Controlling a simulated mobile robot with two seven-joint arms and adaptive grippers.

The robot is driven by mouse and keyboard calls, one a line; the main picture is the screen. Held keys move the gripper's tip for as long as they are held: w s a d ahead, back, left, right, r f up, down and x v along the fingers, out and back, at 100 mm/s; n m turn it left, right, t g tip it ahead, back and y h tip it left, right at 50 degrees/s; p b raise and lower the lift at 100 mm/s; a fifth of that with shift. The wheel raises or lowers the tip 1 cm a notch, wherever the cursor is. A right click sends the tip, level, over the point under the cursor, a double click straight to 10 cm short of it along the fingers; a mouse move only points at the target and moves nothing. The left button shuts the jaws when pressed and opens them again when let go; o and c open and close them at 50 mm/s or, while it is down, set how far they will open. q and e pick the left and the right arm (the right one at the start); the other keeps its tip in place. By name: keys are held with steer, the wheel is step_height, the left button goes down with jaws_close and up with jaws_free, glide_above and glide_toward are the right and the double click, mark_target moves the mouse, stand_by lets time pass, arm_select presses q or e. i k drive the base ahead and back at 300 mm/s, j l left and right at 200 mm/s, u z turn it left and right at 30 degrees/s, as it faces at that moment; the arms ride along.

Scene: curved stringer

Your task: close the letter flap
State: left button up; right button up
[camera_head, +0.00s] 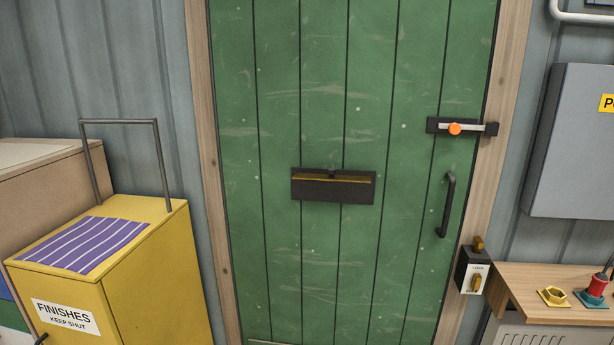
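The letter flap (332,190) is a dark plate on the green plank door (300,90), near the middle of the head view. A thin yellowish strip (340,178) shows along its top, below a dark upper edge with a small dark tab. The flap looks tilted outward at the top, with a narrow opening above it. Neither of my grippers shows in the head view.
A bolt with an orange knob (455,128) and a dark handle (447,205) are at the door's right. A yellow cabinet (160,260) with a grey bar stands at left. A lock box (472,270) and wooden bench (520,290) are at right. Space before the flap looks clear.

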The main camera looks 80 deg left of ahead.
mark_target(331, 175)
steer(key=u, duration=2)
